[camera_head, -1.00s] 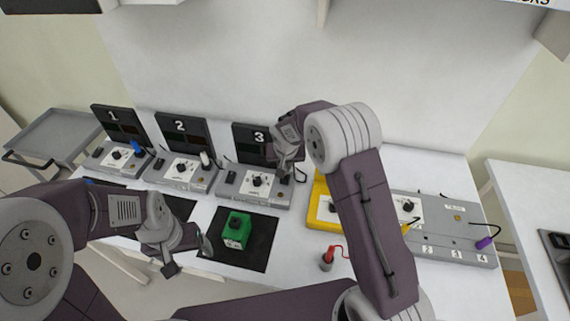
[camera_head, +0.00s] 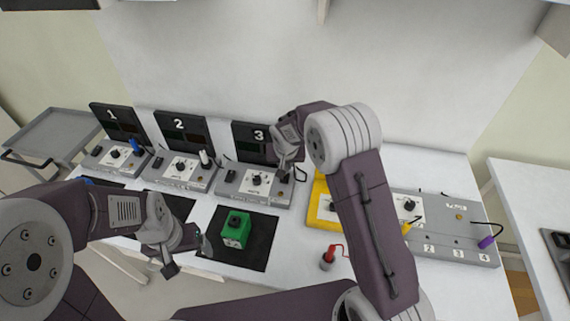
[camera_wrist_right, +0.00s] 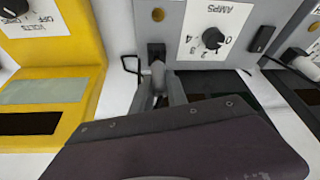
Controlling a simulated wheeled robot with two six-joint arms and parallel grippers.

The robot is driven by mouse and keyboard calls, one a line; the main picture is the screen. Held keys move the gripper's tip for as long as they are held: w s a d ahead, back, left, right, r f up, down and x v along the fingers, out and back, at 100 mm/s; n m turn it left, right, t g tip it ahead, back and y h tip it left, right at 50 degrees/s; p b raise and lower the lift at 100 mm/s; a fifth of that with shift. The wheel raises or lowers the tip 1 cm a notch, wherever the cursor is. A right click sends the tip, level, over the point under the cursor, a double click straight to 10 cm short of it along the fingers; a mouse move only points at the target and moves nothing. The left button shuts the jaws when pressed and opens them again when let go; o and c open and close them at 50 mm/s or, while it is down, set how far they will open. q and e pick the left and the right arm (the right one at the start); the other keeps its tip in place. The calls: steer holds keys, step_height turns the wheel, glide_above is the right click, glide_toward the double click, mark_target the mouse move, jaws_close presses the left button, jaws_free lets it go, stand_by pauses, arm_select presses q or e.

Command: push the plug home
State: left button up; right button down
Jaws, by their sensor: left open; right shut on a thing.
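My right gripper (camera_head: 287,168) is at the right side of station 3 (camera_head: 253,185). In the right wrist view, the right gripper (camera_wrist_right: 159,92) is shut on a small grey plug (camera_wrist_right: 157,72). The plug's tip faces a black socket block (camera_wrist_right: 156,50) on the grey station face. The fingers hide part of it, and I cannot tell how deep it sits. A thin black cable (camera_wrist_right: 130,64) loops beside it. My left gripper (camera_head: 188,256) is open and empty, left of a green block (camera_head: 236,230).
Station 1 (camera_head: 114,158) has a blue plug and station 2 (camera_head: 180,172) a white one. A yellow unit (camera_wrist_right: 55,65) stands close beside the right gripper. A red-corded plug (camera_head: 328,258) stands at the table front. A grey panel (camera_head: 450,241) lies at the right.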

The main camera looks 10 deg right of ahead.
steer(key=shift+f+b, duration=0.85)
steer(key=shift+f, duration=0.2)
steer(key=c, duration=1.2)
jaws_free()
steer(key=shift+c, duration=0.2)
steer(key=v, duration=0.9)
steer(key=shift+b, duration=0.3)
steer(key=shift+r, duration=0.1)
